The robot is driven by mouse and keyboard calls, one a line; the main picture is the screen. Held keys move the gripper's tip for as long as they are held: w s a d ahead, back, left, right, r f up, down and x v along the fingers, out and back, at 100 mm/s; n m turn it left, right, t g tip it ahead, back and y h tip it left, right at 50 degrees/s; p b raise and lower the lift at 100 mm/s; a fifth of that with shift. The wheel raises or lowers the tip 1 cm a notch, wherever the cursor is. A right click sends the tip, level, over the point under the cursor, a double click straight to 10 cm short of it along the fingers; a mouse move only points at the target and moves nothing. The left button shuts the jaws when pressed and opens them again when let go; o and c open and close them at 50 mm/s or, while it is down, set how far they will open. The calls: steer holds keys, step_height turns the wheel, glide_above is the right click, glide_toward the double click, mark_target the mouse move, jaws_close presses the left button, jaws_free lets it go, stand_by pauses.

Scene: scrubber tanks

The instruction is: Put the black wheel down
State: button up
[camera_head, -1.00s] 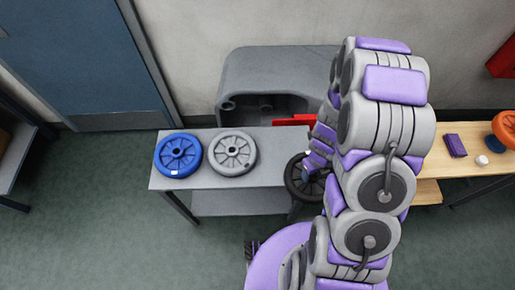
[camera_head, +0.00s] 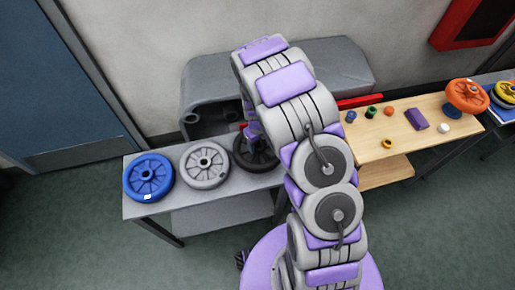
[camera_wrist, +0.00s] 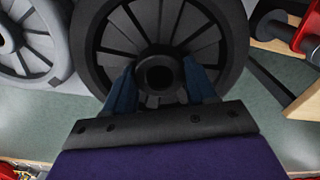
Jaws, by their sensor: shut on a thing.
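The black wheel (camera_head: 262,164) is at the right end of the grey table (camera_head: 228,193), just right of the grey wheel (camera_head: 204,165). My arm covers part of it in the head view. My gripper (camera_head: 253,130) is over the wheel, mostly hidden. In the wrist view the black wheel (camera_wrist: 158,72) lies flat to the camera, and the fingers of my gripper (camera_wrist: 160,84) are shut on its hub, one on each side. I cannot tell whether the wheel touches the tabletop. The blue wheel (camera_head: 148,178) lies at the table's left end.
A grey machine housing (camera_head: 205,88) stands behind the table against the wall. A wooden table (camera_head: 385,150) at the right holds an orange wheel (camera_head: 467,96), a purple block (camera_head: 417,119) and several small parts. The grey table's left part is taken by wheels.

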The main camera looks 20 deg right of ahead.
mark_target(262, 147)
steer(key=shift+w+d+f, duration=0.1)
steer(key=shift+d, duration=0.2)
steer(key=f, duration=0.1)
steer(key=d+f+b, duration=0.1)
steer(key=shift+d+f, duration=0.1)
steer(key=shift+f, duration=0.6)
steer(key=shift+a, duration=0.8)
steer(key=o, duration=1.2)
steer(key=shift+c, duration=0.2)
steer(key=shift+o, duration=1.4)
steer(key=shift+d, duration=0.35)
steer(key=shift+o, duration=0.3)
steer(key=shift+d, duration=0.25)
steer(key=shift+a, duration=0.1)
